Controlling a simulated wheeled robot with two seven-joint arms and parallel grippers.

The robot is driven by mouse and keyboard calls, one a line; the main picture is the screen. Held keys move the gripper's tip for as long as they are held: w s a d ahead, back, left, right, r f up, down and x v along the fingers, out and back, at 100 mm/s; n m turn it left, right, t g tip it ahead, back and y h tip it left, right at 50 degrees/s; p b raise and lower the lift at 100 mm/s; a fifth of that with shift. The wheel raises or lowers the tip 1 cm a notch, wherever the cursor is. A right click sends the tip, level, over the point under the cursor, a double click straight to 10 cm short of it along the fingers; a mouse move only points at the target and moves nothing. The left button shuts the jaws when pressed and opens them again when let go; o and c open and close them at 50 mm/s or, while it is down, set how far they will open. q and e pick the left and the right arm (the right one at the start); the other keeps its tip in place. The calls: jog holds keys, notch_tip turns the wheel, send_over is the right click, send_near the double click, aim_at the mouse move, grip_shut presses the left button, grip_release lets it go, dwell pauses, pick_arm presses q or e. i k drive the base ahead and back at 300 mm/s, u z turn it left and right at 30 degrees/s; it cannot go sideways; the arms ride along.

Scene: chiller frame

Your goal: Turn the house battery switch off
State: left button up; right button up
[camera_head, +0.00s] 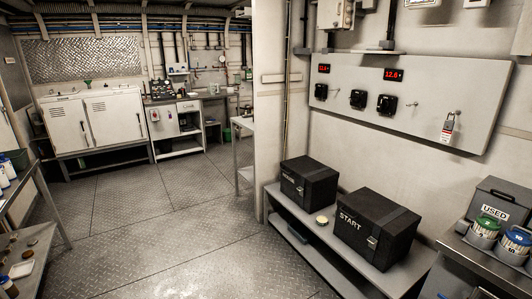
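A pale switch panel (425,112) is on the wall at the upper right. It carries a left black switch (321,91), a middle black switch (357,98) and a right black switch (386,104). I cannot read which one is the house battery switch, or their positions. A left red display (323,68) and a right red display (393,74), reading about 12.6, sit above them. A padlock with a tag (447,128) hangs at the panel's right. Neither of my grippers is in view.
Below the panel, a low bench (316,251) holds a smaller black box (308,182) and a black box marked START (377,227). A grey box marked USED (498,201) and jars stand at the right. The plated floor (170,215) is clear.

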aim_at(318, 91)
jog(key=u, duration=0.35)
jog(key=i, duration=2.3)
jog(key=z, duration=0.6)
jog(key=i, duration=1.35)
jog(key=z, duration=1.25)
jog(key=i, duration=0.5)
jog(key=z, duration=0.15)
